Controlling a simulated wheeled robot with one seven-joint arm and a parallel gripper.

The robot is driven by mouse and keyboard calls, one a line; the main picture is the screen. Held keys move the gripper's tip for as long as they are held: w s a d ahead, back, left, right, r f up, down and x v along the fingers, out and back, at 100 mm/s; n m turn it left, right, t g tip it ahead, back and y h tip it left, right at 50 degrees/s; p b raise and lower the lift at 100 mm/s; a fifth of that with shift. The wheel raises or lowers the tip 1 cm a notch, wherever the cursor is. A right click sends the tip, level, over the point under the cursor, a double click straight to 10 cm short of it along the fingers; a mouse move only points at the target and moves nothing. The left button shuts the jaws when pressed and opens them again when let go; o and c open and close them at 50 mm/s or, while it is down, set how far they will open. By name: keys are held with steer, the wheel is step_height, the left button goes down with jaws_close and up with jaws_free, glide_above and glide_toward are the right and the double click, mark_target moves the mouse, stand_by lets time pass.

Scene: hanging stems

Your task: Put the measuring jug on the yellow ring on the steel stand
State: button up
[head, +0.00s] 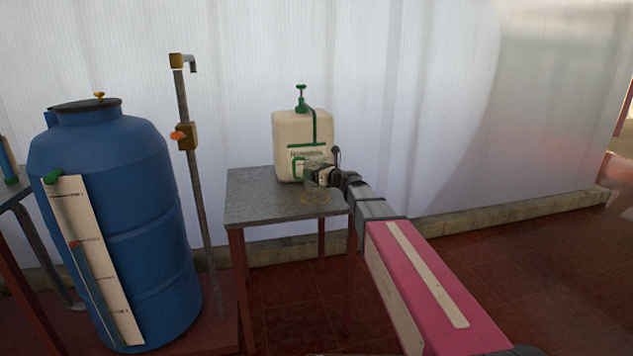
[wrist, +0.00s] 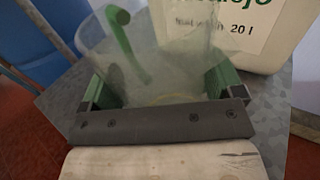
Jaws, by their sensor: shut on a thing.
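The measuring jug (wrist: 165,60) is clear, with a green handle, and fills the middle of the wrist view. In the head view it is a small, faint see-through shape (head: 311,174) beside the canister. My gripper (head: 318,175) is shut on it; in the wrist view the two green-padded fingers (wrist: 165,85) stand at either side of it. The steel stand (head: 250,195) is a grey-topped table with red legs. The yellow ring (head: 314,198) lies on its top near the front right. The jug shows above the ring in the head view; I cannot tell whether its base touches the stand.
A cream canister (head: 290,135) with a green pump stands at the back of the stand, close behind the jug. A blue barrel (head: 130,220) and a standpipe with a tap (head: 186,130) are to the left. The stand's left part is clear.

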steer(key=shift+f, duration=2.05)
steer(key=shift+f, duration=0.1)
steer(key=o, duration=0.7)
steer(key=shift+o, duration=0.2)
steer(key=v, duration=1.2)
